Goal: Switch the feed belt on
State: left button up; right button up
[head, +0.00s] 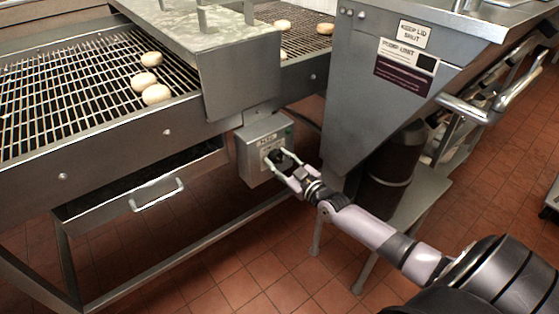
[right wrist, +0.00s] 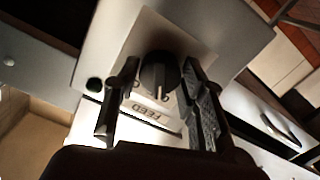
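A grey control box (head: 250,162) hangs under the conveyor frame in the head view. In the right wrist view its face carries a label reading FEED (right wrist: 150,115) and a round dark knob (right wrist: 160,78) with a light pointer line. Small letters beside the knob are partly covered and I cannot read them. My right gripper (head: 277,158) is at the box front. In the right wrist view its two fingers (right wrist: 158,92) are apart, one on each side of the knob, with narrow gaps showing. My left gripper is not in view.
The wire feed belt (head: 60,95) carries several pale round pieces (head: 156,94) and passes under a metal hood (head: 235,75). A steel hopper (head: 375,95) with warning labels stands close right of the box. A drawer with a handle (head: 157,196) is at lower left.

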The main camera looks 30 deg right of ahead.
jog(key=c, duration=0.7)
